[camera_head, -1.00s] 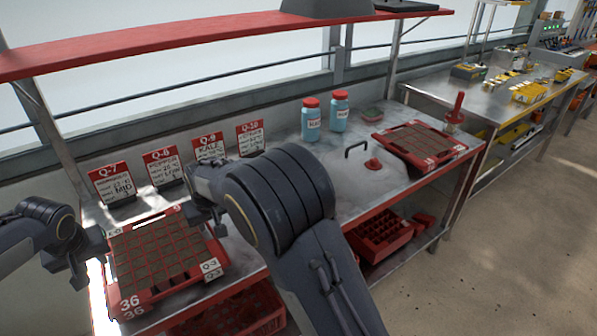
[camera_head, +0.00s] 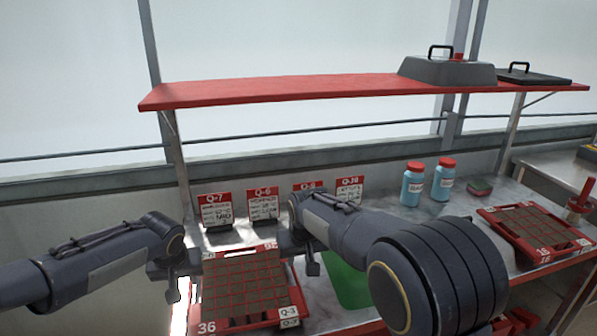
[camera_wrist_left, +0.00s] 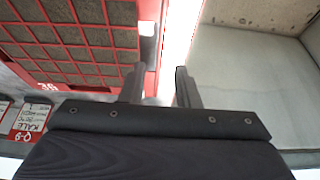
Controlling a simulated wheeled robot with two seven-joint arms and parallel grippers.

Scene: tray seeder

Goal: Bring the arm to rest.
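My left gripper (camera_head: 172,276) hangs at the left edge of the red seed tray marked 36 (camera_head: 207,327), apart from it as far as I can tell. In the left wrist view its two fingers (camera_wrist_left: 158,87) stand apart with nothing between them, and the tray (camera_wrist_left: 150,60) lies to their left. My right gripper (camera_head: 299,257) hangs over the tray's right edge. Its fingers look apart, and I see nothing held. The tray's cells are filled with brown soil. My right forearm hides part of the bench.
Label cards (camera_head: 216,210) stand behind the tray. Two blue bottles (camera_head: 413,187) with red caps and a second red tray (camera_head: 535,233) are farther right. A green surface (camera_head: 345,285) shows beside my right arm. A red shelf (camera_head: 290,90) spans above.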

